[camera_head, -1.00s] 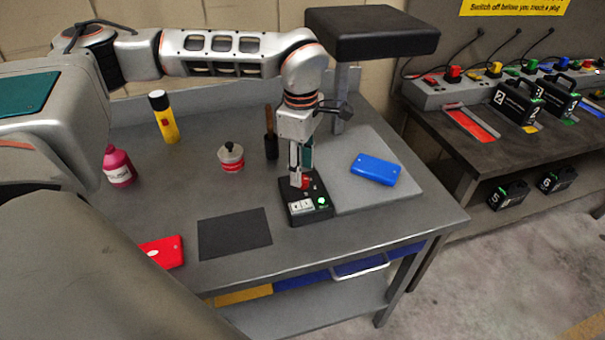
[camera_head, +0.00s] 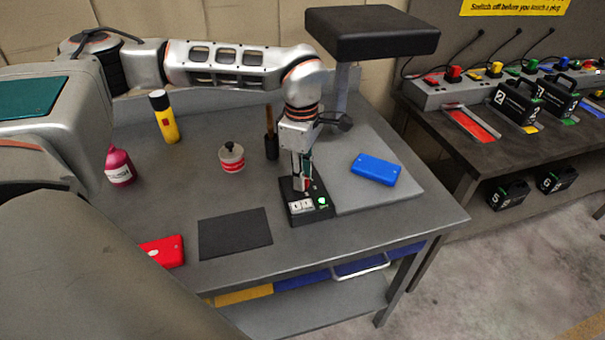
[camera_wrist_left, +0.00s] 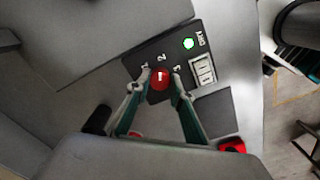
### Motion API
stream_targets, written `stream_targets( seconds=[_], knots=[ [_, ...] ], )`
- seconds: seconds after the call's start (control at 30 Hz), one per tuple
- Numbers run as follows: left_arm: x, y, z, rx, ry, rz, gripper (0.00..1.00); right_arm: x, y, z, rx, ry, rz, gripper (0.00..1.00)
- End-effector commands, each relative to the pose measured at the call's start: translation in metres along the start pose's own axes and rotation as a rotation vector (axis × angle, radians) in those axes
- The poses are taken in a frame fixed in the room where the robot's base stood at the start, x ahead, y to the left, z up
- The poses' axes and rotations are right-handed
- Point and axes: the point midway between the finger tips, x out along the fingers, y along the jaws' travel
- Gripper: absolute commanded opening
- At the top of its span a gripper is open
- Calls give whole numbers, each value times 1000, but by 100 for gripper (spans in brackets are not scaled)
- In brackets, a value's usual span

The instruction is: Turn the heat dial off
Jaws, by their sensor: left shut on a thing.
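The heat dial (camera_wrist_left: 159,78) is a red knob with a white mark, on a small black control box (camera_head: 312,215) on the grey table. In the left wrist view the numbers 1, 2 and 3 stand around the dial. The box (camera_wrist_left: 183,57) also has a lit green light (camera_wrist_left: 189,43) and a white display (camera_wrist_left: 203,71). My left gripper (camera_wrist_left: 161,80) points down over the box and is shut on the dial, one finger on each side. In the head view the gripper (camera_head: 302,187) mostly hides the dial. My right gripper is not in view.
A blue block (camera_head: 376,169) lies on a grey plate right of the box. A dark mat (camera_head: 235,233), red block (camera_head: 163,251), red-and-white tin (camera_head: 231,158), pink bottle (camera_head: 119,167) and yellow torch (camera_head: 165,118) are on the table. A black-topped press (camera_head: 371,32) stands behind.

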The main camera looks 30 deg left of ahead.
Motion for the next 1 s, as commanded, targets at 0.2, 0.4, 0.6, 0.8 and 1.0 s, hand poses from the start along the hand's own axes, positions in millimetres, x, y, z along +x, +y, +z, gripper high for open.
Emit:
stream_targets(
  seconds=[0.2,0.4,0.6,0.8,1.0],
  knots=[
    [0,-1,0,-80,2,-2,0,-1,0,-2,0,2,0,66],
    [0,0,0,-229,6,-1,0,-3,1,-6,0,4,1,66],
    [0,0,1,-417,11,-1,0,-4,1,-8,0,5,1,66],
    [0,-1,1,-608,16,-2,0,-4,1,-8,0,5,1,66],
    [1,-1,1,-798,21,-2,0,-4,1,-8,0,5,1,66]
  ],
)
